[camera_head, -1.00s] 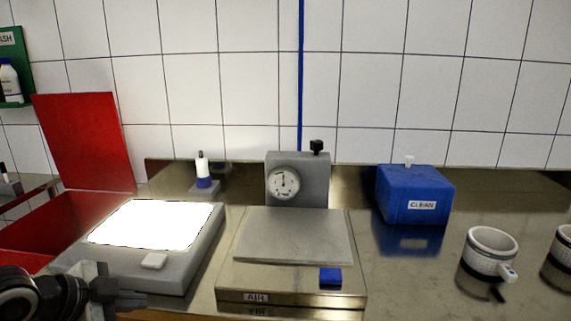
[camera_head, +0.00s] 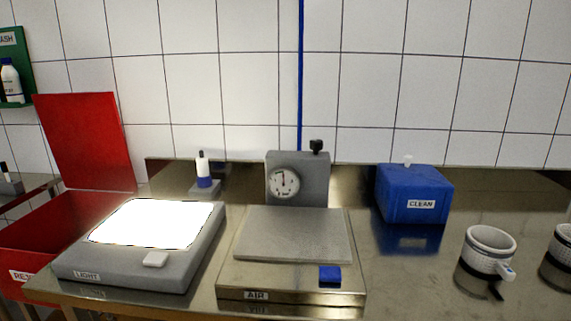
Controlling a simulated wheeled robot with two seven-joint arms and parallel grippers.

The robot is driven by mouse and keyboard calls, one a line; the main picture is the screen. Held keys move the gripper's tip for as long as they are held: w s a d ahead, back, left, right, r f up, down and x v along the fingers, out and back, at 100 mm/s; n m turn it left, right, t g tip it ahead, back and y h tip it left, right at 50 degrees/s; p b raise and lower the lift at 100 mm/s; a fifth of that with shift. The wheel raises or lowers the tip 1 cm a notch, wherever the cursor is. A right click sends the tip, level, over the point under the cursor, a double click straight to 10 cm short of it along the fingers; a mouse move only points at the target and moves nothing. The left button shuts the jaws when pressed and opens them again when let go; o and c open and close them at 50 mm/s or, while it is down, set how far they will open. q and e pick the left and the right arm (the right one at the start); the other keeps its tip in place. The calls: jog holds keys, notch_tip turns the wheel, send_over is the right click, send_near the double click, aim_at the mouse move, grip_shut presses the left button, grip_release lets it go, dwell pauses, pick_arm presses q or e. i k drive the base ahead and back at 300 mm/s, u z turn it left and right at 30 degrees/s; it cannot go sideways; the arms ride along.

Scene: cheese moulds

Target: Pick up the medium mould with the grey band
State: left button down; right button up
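A white cup-shaped mould (camera_head: 484,256) stands upright on the steel bench at the right, with a small blue-and-white tag at its lower right side. Its upper part looks greyish and dotted, but I cannot tell clearly whether this is a grey band. A second, similar mould (camera_head: 559,257) is cut off by the right edge of the picture, so its size and band cannot be judged. Neither of my grippers is in view, and nothing touches the moulds.
A blue box marked CLEAN (camera_head: 414,196) stands behind the moulds. A steel AIR station (camera_head: 290,281) with a gauge is in the middle. A LIGHT box (camera_head: 137,272) and an open red bin (camera_head: 40,237) are at left. Bench between the AIR station and moulds is clear.

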aim_at(488, 250)
jog(key=z, duration=1.2)
